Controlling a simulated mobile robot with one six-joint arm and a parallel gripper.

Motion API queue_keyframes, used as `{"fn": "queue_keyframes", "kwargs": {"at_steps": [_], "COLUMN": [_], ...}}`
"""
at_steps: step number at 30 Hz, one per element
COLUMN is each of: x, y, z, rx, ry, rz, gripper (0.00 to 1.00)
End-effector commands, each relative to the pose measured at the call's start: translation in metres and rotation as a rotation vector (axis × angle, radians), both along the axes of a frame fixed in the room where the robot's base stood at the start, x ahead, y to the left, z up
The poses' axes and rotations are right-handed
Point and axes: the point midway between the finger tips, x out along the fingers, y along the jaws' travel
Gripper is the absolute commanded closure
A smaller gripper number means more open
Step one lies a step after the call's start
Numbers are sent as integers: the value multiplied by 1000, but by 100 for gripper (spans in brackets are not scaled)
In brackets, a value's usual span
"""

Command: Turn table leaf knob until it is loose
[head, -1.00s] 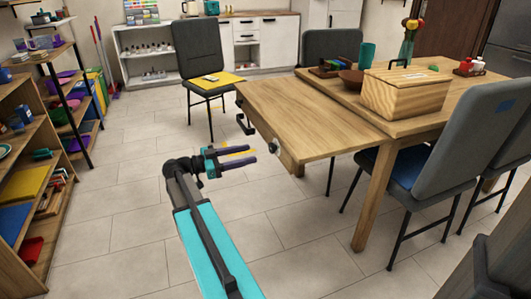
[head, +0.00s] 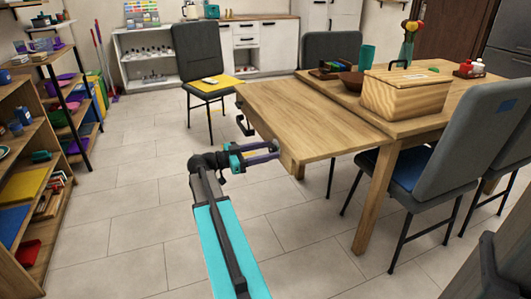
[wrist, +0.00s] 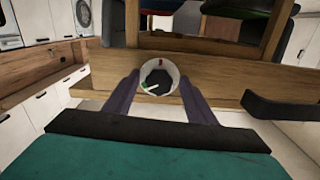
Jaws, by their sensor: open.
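The table leaf (head: 320,118) is a wooden flap at the left end of the wooden table. Its knob (wrist: 158,78) shows in the wrist view as a round pale disc with a dark centre and a small red mark, on the leaf's wooden edge. In the head view my gripper hides the knob. My gripper (head: 277,150) is at the leaf's left edge with its fingers pointing at it. In the wrist view the two purple fingers (wrist: 160,100) are open, one on each side of the knob. Whether they touch it, I cannot tell.
A black bracket-like part (head: 245,125) sticks out from the leaf's edge beyond my gripper, and shows at right in the wrist view (wrist: 290,108). A wooden box (head: 405,93) stands on the table. A grey chair (head: 200,65) is behind.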

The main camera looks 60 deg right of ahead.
Motion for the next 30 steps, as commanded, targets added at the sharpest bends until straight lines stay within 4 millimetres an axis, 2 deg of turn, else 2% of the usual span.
{"fn": "queue_keyframes", "kwargs": {"at_steps": [1, 6, 9, 10, 20, 30], "x": [0, 0, 0, -1, 0, 0], "y": [0, 0, 0, 7, 0, -1], "z": [0, 0, 0, 0, 1, 3], "rx": [0, 0, 0, 0, 24, 136], "ry": [0, 0, 0, 0, 32, 184], "rz": [0, 0, 1, 1, -1, 1], "gripper": [49, 78, 90, 90, 90, 90]}}
